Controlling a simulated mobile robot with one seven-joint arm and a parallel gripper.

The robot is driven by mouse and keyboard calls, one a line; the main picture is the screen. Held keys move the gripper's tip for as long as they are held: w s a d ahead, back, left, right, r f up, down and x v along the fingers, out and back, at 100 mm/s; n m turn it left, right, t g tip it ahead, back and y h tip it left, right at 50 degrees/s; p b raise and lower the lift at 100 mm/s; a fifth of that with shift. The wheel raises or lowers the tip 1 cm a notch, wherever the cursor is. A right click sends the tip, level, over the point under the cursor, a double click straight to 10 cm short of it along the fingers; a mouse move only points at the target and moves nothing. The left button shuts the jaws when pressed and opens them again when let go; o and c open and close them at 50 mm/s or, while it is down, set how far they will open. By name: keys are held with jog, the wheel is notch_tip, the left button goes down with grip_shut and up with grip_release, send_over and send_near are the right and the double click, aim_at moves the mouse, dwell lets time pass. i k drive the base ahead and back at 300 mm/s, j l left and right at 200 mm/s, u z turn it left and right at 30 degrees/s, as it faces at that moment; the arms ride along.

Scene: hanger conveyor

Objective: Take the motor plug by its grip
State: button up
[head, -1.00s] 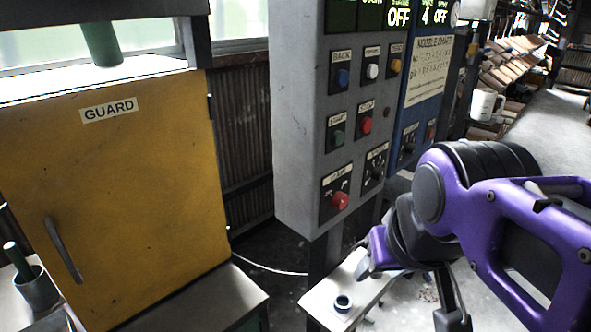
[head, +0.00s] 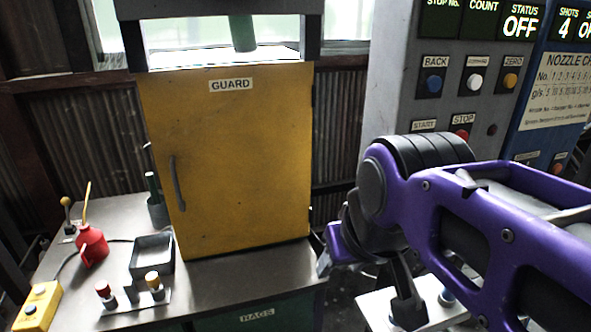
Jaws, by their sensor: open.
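I cannot pick out the motor plug for certain. A small rack on the bench holds short upright pieces, one with a red cap (head: 103,290) and one with an orange cap (head: 152,279). A small blue-grey round piece (head: 446,297) stands on a pale plate (head: 462,312) at the lower right, partly behind my arm. My gripper (head: 340,248), at the end of my purple arm, is right of the guard door and above the floor gap beside the bench. It is open, with nothing seen in it; its fingertips are partly hidden.
A yellow GUARD door (head: 235,155) stands at the back of the grey bench (head: 215,280). The bench carries a red oil can (head: 91,245), a dark tray (head: 152,256) and a yellow button box (head: 38,305). A grey control panel (head: 400,85) rises behind my arm.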

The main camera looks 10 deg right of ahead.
aim_at(446, 294)
jog(key=l+u, duration=0.4)
jog(key=k+l+u, duration=0.1)
jog(key=u, duration=0.35)
jog(key=k+l+u, duration=0.15)
jog(key=l, duration=0.25)
jog(key=k+l+u, duration=0.2)
jog(key=l, duration=0.2)
jog(key=k, duration=0.05)
